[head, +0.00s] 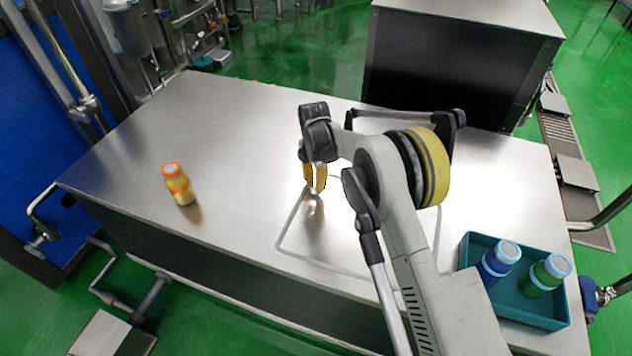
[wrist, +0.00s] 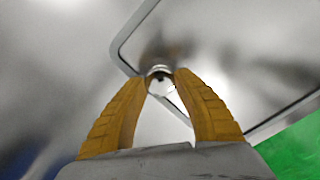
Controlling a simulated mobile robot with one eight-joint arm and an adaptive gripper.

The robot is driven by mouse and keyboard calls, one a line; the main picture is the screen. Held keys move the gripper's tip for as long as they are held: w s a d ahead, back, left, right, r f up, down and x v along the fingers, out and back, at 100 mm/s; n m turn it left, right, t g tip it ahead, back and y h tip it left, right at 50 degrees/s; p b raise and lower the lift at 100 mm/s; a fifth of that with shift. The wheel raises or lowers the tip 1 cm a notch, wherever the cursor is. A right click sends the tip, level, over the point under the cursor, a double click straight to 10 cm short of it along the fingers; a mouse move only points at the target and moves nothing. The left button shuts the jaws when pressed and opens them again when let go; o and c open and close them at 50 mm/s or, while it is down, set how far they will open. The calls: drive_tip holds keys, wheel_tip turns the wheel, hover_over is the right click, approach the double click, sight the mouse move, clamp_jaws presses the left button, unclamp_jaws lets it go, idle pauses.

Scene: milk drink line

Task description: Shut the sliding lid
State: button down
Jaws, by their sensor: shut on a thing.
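The sliding lid (head: 338,240) seems to be a flat steel panel in the steel worktop, within a thin grey outline; my arm hides part of it. It also shows in the wrist view (wrist: 225,85), with a dark rounded edge. My gripper (head: 315,191) is low over the left part of this outline. In the wrist view my yellow fingers (wrist: 160,76) are closed around a small shiny knob (wrist: 159,70), which stands inside the outline. I cannot tell how far the lid is open.
An orange-capped bottle (head: 180,185) with yellowish contents stands on the worktop (head: 235,130) at left. A teal tray (head: 520,308) at the right front holds a blue bottle (head: 497,262) and a green bottle (head: 545,274). The worktop between the orange-capped bottle and my gripper is clear.

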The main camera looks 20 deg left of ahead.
drive_tip(key=shift+a, duration=0.1)
drive_tip(key=c, duration=0.9)
unclamp_jaws()
drive_tip(key=shift+w+a+f, duration=0.1)
drive_tip(key=shift+a, duration=0.05)
drive_tip(key=shift+o, duration=0.2)
wheel_tip(320, 180, up, 12)
